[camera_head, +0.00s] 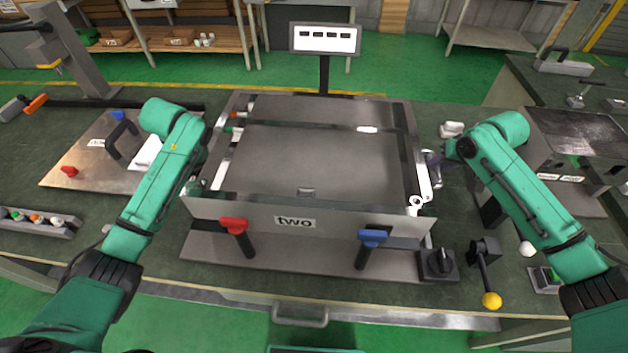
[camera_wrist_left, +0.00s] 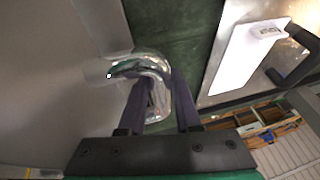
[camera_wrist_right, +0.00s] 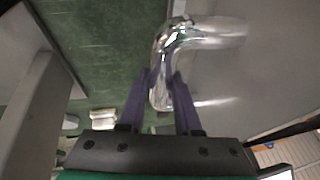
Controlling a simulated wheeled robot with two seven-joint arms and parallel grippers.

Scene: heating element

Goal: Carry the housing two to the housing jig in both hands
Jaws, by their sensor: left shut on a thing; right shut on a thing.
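Housing two (camera_head: 310,165) is a large grey metal box with a "two" label on its front wall, in the middle of the head view. Chrome handles show at its sides, one in the left wrist view (camera_wrist_left: 145,65) and one in the right wrist view (camera_wrist_right: 165,45). My left gripper (camera_wrist_left: 163,90) is shut on one handle; my right gripper (camera_head: 436,163) is shut on the other. In the head view the left fingers are mostly hidden. A grey plate (camera_head: 300,260) with a red-topped and a blue-topped lever lies below the front wall. I cannot tell whether the box touches it.
A small sign (camera_head: 325,39) stands behind the box. A steel plate (camera_head: 75,165) with a black handle lies left, a metal box (camera_head: 575,140) right. A yellow-knobbed lever (camera_head: 491,299) stands front right. A parts tray (camera_head: 35,220) is at the left edge.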

